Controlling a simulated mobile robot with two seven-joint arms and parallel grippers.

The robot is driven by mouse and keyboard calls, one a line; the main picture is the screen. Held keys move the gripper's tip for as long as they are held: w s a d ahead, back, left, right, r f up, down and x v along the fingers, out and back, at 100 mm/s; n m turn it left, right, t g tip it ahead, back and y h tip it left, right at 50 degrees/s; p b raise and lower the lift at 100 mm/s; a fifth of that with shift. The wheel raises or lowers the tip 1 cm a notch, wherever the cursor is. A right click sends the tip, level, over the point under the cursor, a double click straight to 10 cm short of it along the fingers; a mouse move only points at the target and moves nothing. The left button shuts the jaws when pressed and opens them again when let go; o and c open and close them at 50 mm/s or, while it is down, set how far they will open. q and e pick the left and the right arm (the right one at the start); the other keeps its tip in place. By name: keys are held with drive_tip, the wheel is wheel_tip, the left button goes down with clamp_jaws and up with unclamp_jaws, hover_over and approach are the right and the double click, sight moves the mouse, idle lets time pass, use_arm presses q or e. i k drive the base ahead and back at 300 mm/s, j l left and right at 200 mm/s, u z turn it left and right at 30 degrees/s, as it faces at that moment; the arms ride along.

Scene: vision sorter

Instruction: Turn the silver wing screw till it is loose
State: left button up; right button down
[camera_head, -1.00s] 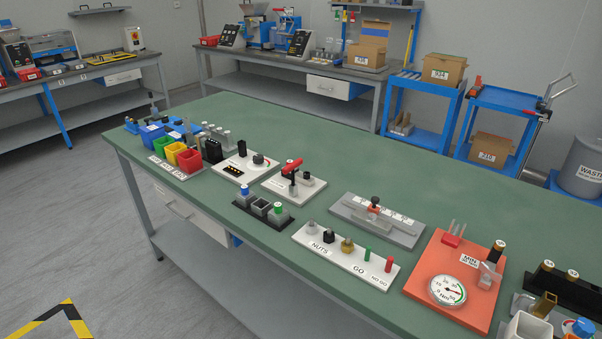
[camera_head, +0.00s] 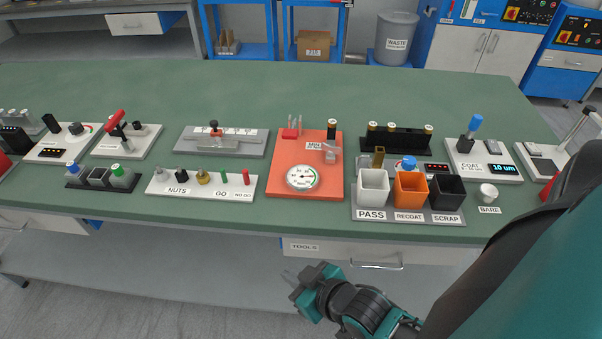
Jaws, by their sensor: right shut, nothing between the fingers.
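A small silver, wing-like piece (camera_head: 331,153) stands on the orange board (camera_head: 283,165), beside a black post with a gold top (camera_head: 332,128). It looks like the silver wing screw, but it is too small to be sure or to tell whether it is loose. My right gripper (camera_head: 290,277) is shut and empty. It is in front of the bench, below its front edge, well apart from the orange board. My left gripper is out of view.
The orange board also carries a round dial (camera_head: 302,177) and red prongs (camera_head: 291,130). A nuts board (camera_head: 206,194) is to its left. White (camera_head: 372,187), orange (camera_head: 410,190) and black bins stand to its right. The green bench top (camera_head: 270,85) behind is clear.

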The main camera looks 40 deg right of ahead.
sight(330, 149)
drive_tip(key=z, duration=1.3)
